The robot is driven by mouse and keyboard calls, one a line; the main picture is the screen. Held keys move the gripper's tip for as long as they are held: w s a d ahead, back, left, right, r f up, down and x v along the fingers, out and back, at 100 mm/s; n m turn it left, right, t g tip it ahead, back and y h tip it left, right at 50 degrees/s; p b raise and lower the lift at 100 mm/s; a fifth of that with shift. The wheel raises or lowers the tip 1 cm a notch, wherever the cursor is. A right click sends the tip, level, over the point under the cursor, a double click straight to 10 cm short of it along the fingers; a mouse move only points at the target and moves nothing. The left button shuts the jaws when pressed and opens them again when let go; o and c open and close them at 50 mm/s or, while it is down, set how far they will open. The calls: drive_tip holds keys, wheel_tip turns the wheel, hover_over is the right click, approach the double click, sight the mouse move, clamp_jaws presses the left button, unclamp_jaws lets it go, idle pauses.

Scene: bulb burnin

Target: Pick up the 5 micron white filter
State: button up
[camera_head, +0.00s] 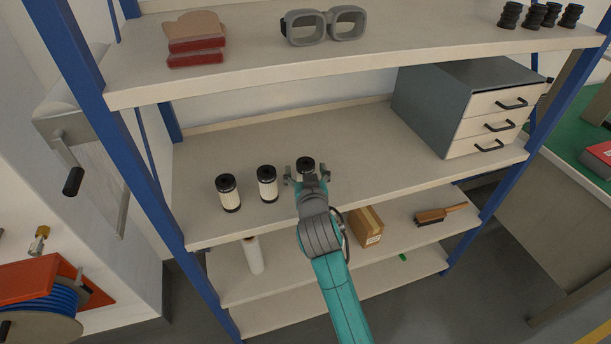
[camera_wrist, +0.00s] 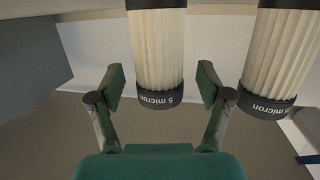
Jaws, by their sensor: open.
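Three white pleated filters with black caps stand upright on the middle shelf in the head view: a left one (camera_head: 228,194), a middle one (camera_head: 267,184) and a right one (camera_head: 306,163). My gripper (camera_head: 307,175) is at the right one and hides most of it. In the wrist view the picture is upside down. My gripper (camera_wrist: 161,86) is open there, with a finger on each side of a white filter (camera_wrist: 157,55) whose cap reads "5 micron". Gaps show between it and both fingers. A second filter (camera_wrist: 282,55), also marked "5 micron", is beside it, outside the fingers.
A grey drawer cabinet (camera_head: 430,105) stands at the right of the middle shelf (camera_head: 370,150). The upper shelf (camera_head: 250,62) holds goggles (camera_head: 324,27). On a lower shelf are a white cylinder (camera_head: 253,255), a cardboard box (camera_head: 366,227) and a brush (camera_head: 438,214). Blue posts frame the shelves.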

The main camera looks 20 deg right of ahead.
drive_tip(key=shift+w+d+f, duration=0.1)
drive_tip(key=shift+w, duration=0.4)
drive_tip(key=c, duration=1.3)
drive_tip(key=shift+o, duration=0.2)
